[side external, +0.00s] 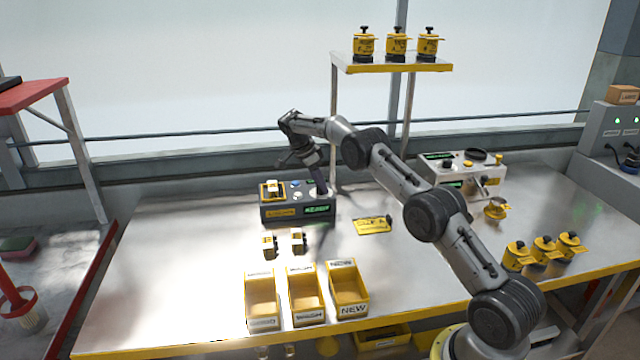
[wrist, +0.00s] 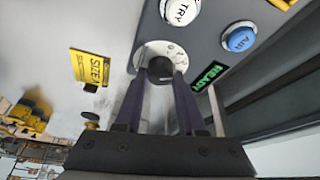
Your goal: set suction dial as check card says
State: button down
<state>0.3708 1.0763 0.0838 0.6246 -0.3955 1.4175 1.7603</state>
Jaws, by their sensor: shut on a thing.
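The grey control box (side external: 285,212) stands toward the back left of the metal table, with a lit green display on its front. My gripper (side external: 321,190) reaches down onto its right end. In the wrist view, my gripper (wrist: 160,80) is shut on the dark knob of the suction dial (wrist: 160,66), which sits on a pale round plate with marks. The fingers hide part of the plate, and I cannot read the setting. The yellow card (side external: 372,225) lies on the table right of the box. In the wrist view the card (wrist: 90,66) shows "SIZE" and a partly unreadable letter.
A white TRY button (wrist: 181,11), a blue AIR button (wrist: 239,38) and a green READY display (wrist: 207,76) are near the dial. Yellow bins (side external: 306,311) stand in front. Another console (side external: 468,170) and several yellow-topped pieces (side external: 543,250) are at right.

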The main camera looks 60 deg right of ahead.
aim_at(311, 196)
jog(key=c, duration=0.5)
grip_release()
jog(key=v, duration=0.7)
jog(key=shift+r, duration=0.25)
jog(key=shift+a, duration=0.1)
